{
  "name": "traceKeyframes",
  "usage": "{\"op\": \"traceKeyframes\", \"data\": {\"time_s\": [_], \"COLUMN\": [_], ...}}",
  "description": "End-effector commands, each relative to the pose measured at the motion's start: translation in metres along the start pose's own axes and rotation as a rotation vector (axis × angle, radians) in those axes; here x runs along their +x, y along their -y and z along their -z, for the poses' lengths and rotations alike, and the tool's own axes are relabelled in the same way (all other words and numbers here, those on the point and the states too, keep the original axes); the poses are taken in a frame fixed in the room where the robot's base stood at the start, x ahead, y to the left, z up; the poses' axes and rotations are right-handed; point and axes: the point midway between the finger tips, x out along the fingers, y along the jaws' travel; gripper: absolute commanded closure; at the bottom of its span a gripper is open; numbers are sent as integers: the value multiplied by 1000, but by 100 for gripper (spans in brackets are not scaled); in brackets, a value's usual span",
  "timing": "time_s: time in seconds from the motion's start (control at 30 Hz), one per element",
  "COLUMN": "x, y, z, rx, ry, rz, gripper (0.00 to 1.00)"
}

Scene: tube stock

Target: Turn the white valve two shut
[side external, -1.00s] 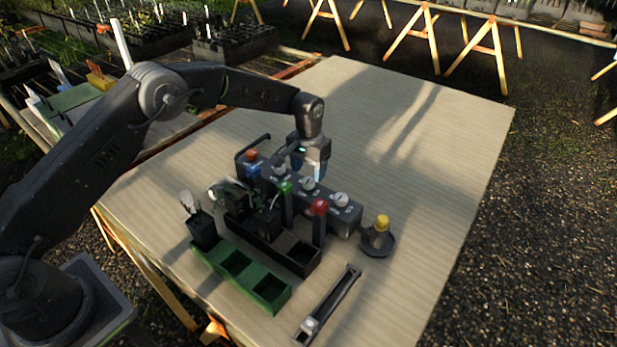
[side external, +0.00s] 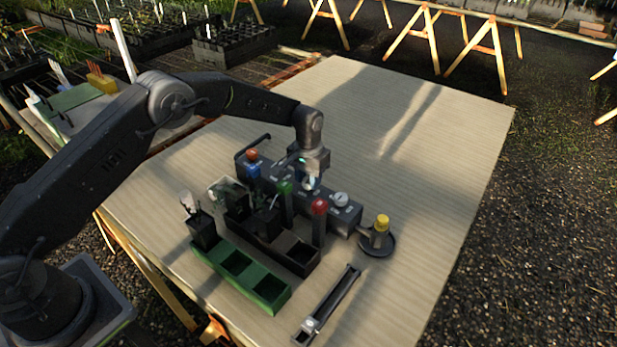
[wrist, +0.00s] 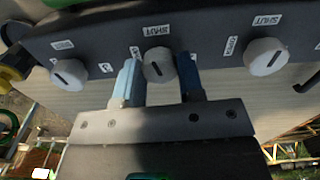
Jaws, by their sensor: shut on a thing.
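The valve block (side external: 345,217) is a dark box on the table with white round knobs along it. In the wrist view, the middle white knob, valve two (wrist: 153,62), sits between my two fingers, with a dark pointer line running roughly up and down. My gripper (wrist: 158,75) is shut on this knob; its fingers touch the sides. In the side view my gripper (side external: 309,182) is down on the block and mostly covers this knob. White labels reading SHUT and others, partly unclear, are beside the knobs on the block (wrist: 200,35).
Another white knob (wrist: 267,57) is at right and one (wrist: 69,74) at left. A red-topped post (side external: 319,207) and a green-topped post (side external: 285,187) stand close in front. A black tray, green tray (side external: 268,305) and yellow-topped piece (side external: 382,222) are nearby. The table's far right is clear.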

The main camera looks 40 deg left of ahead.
Motion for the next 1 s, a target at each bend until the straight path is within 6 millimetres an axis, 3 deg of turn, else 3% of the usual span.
{"op": "traceKeyframes", "data": {"time_s": [0.13, 0.53, 0.87, 0.9, 1.0], "x": [0, 0, 0, 0, 0], "y": [0, 0, 0, 0, 0], "z": [0, 0, 0, 0, 0], "rx": [0, 243, 267, 267, 266], "ry": [0, 1, 0, 0, 0], "rz": [0, 0, 1, 1, 1], "gripper": [88, 88, 88, 62, 52]}}
